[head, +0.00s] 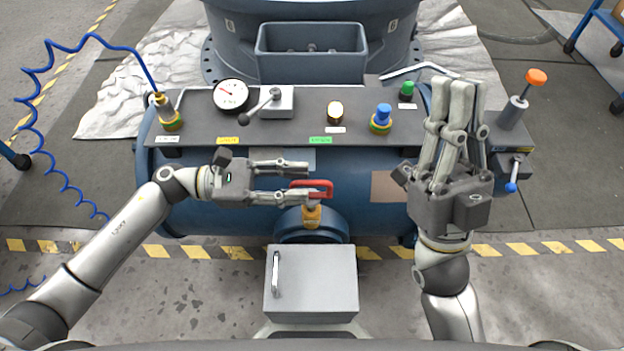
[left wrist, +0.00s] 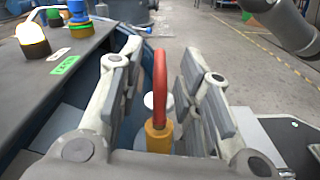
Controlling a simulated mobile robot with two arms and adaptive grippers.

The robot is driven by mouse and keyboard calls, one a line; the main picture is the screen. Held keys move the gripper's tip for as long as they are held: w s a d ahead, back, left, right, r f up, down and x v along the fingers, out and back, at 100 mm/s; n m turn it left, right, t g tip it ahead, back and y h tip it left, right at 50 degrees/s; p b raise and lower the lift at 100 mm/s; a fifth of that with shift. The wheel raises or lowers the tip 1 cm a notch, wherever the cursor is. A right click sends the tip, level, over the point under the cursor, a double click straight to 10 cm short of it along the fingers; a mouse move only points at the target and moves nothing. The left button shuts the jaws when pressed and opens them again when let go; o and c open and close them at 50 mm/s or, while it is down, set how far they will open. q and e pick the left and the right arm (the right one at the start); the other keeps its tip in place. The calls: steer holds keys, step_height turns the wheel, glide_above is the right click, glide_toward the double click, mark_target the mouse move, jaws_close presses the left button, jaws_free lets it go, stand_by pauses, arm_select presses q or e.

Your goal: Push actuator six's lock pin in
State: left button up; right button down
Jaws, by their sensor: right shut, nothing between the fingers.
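My left gripper (head: 280,181) is open over the front of the blue tank. Its fingers lie on either side of a red handle (head: 312,187) on a brass fitting (head: 311,216). In the left wrist view the red handle (left wrist: 160,90) stands between the finger pads, with gaps showing on both sides. My right gripper (head: 459,95) is shut and empty, over the panel's right end. At the right end are an orange-knobbed plunger (head: 537,77) on a grey cylinder and a small blue-tipped lever (head: 511,187). I cannot tell which part is the lock pin.
The dark panel (head: 200,127) carries a gauge (head: 231,96), a black-knobbed lever (head: 262,104), a lit lamp (head: 335,111), a blue knob (head: 381,117) and a green button (head: 407,90). A grey bin (head: 311,75) stands behind. A grey box (head: 325,283) is in front.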

mark_target(327, 183)
arm_select(q)
steer(key=shift+d, duration=1.7)
jaws_close()
